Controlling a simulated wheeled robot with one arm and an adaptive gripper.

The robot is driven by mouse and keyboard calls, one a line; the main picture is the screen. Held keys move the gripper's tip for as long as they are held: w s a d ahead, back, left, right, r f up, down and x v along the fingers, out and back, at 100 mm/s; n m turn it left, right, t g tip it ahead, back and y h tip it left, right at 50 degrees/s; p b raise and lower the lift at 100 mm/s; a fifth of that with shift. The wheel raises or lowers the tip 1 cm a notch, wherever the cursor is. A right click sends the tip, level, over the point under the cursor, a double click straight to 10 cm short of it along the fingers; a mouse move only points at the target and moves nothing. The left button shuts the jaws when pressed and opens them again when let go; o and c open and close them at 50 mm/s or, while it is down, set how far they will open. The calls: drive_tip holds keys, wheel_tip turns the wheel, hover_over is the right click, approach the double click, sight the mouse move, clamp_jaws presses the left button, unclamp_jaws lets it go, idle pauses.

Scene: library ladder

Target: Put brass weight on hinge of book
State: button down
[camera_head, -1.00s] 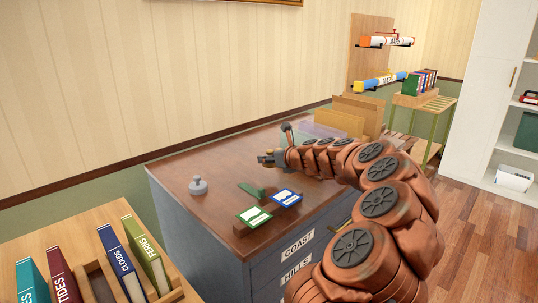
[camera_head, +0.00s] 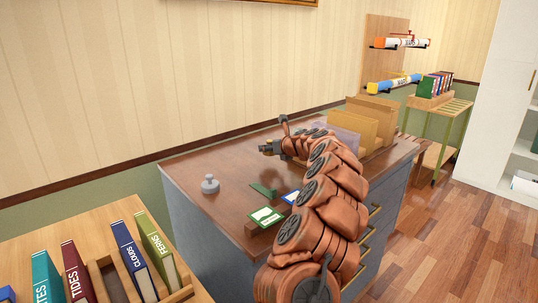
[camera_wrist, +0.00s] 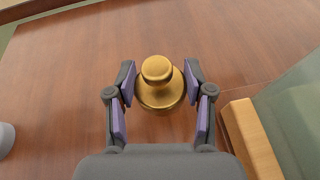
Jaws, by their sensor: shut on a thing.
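In the wrist view the round brass weight (camera_wrist: 158,96), with a knob on top, stands upright between the two purple-padded fingers of my gripper (camera_wrist: 159,75). My gripper is shut on it, over the brown top. In the head view my gripper (camera_head: 268,149) is above the back part of the cabinet top (camera_head: 225,160); the brass weight cannot be made out there. A pale green panel (camera_wrist: 295,115) with a tan wooden block (camera_wrist: 250,138) lies right of the weight in the wrist view. I cannot tell whether the panel is the book.
A grey weight (camera_head: 209,184) stands on the cabinet top at left. A dark green piece (camera_head: 263,190), a green card (camera_head: 265,217) and a blue card (camera_head: 291,197) are near the front. Tan upright boards (camera_head: 372,115) stand at the right end. Books (camera_head: 130,258) stand on the near-left table.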

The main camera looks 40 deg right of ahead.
sight(268, 160)
drive_tip(key=shift+w+d+f, duration=0.1)
drive_tip(key=shift+w+d, duration=0.1)
drive_tip(key=shift+w, duration=0.35)
drive_tip(key=shift+w+d+f, duration=0.1)
drive_tip(key=shift+w+d, duration=0.1)
drive_tip(key=shift+w, duration=0.3)
drive_tip(key=shift+f+b, duration=0.35)
drive_tip(key=shift+f, duration=1.3)
drive_tip(key=shift+c, duration=2.2)
unclamp_jaws()
drive_tip(key=shift+f, duration=0.15)
